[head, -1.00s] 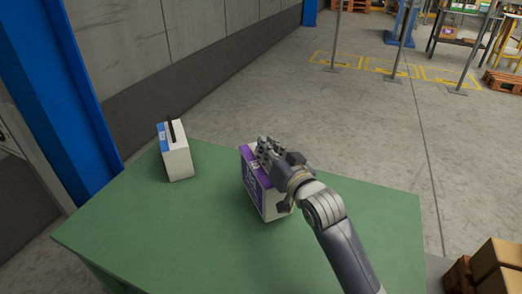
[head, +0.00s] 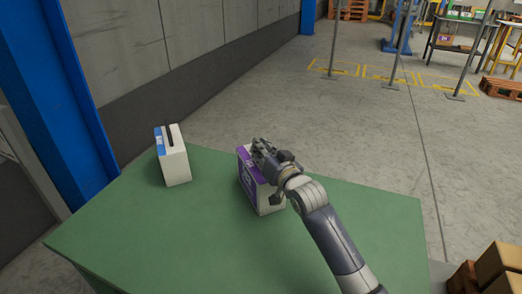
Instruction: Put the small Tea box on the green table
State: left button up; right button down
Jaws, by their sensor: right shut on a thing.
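A white and purple box (head: 270,199), which looks like the small Tea box, stands upright at the middle of the green table (head: 180,240). Its lettering is too small to read. My right gripper (head: 264,152) is at the top of this box and shut on it, and hides part of its top. The box appears to rest on the table top, though its lower edge is partly hard to judge. My left gripper is not in view.
A white and blue box (head: 175,163) with a dark handle stands on the table's left part. The table's front and right parts are clear. A blue post (head: 62,90) and grey wall rise beyond the left edge. Cardboard boxes (head: 497,264) are at lower right.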

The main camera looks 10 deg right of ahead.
jog(key=shift+r, duration=0.15)
jog(key=c, duration=1.7)
grip_release()
jog(key=shift+o, duration=0.2)
